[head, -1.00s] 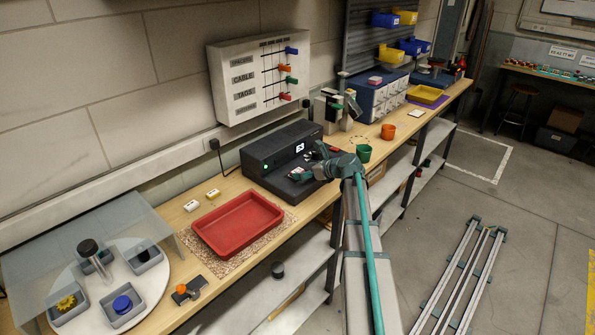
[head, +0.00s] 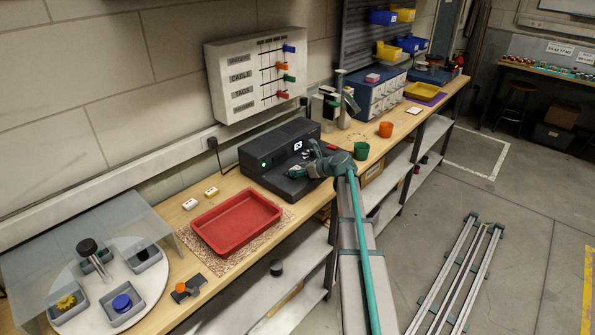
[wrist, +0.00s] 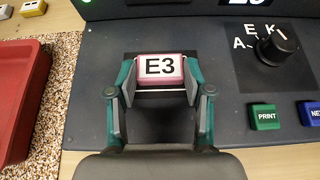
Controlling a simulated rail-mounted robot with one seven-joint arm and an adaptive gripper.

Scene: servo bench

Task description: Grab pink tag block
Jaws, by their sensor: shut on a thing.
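The pink tag block (wrist: 160,83) has a white top marked E3. It sits at a slot in the front of the dark label machine (wrist: 232,90). My gripper (wrist: 160,76) is shut on the block, one finger against its left side and one against its right. In the head view my gripper (head: 294,172) is low over the front of the machine (head: 264,154), and the block is too small to make out there.
Right of the block are a dial (wrist: 279,45), a green PRINT button (wrist: 264,116) and a blue button (wrist: 311,113). A red tray (head: 236,222) lies to the left on a speckled mat. Green (head: 361,150) and orange (head: 386,129) cups stand to the right.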

